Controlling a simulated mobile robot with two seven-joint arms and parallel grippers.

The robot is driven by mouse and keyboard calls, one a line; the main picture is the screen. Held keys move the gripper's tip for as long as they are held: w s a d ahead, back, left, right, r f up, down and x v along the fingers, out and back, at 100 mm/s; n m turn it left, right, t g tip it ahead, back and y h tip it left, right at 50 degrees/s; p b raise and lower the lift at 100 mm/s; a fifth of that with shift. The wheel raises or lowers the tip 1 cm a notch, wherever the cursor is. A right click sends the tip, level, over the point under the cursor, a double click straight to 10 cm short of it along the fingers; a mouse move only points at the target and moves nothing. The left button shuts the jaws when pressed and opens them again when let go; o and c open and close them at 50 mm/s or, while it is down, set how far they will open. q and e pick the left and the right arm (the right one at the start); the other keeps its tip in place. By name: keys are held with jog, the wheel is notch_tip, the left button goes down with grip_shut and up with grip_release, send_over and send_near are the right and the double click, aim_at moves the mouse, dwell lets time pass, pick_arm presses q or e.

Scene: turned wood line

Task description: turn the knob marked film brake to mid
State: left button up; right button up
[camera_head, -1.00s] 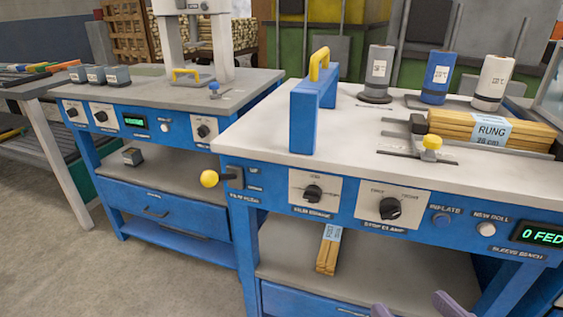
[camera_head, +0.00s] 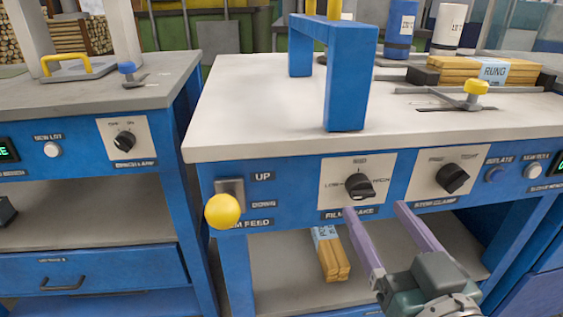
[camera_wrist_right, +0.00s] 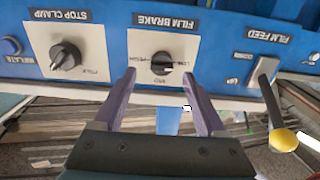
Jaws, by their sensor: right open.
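The film brake knob (camera_head: 360,186) is a black dial on a white plate with LOW at left, MID at top and HIGH at right, on the blue bench front. It also shows upside down in the right wrist view (camera_wrist_right: 162,63). I cannot tell for sure where its pointer stands. My right gripper (camera_head: 376,210) is open and empty, its two purple fingers pointing at the panel just below the knob. In the wrist view its fingertips (camera_wrist_right: 159,75) lie either side of the knob, with no contact visible. My left gripper is not in view.
The stop clamp knob (camera_head: 453,178) is close on the right. The yellow-ball film feed lever (camera_head: 222,211) sticks out on the left. A blue arch (camera_head: 345,80) stands on the bench top above. Wooden rungs (camera_head: 330,255) lie on the shelf below.

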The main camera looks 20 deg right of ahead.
aim_at(365, 198)
jog(key=shift+b+x, duration=0.3)
jog(key=shift+x, duration=1.95)
jog(key=shift+a, duration=0.15)
grip_shut()
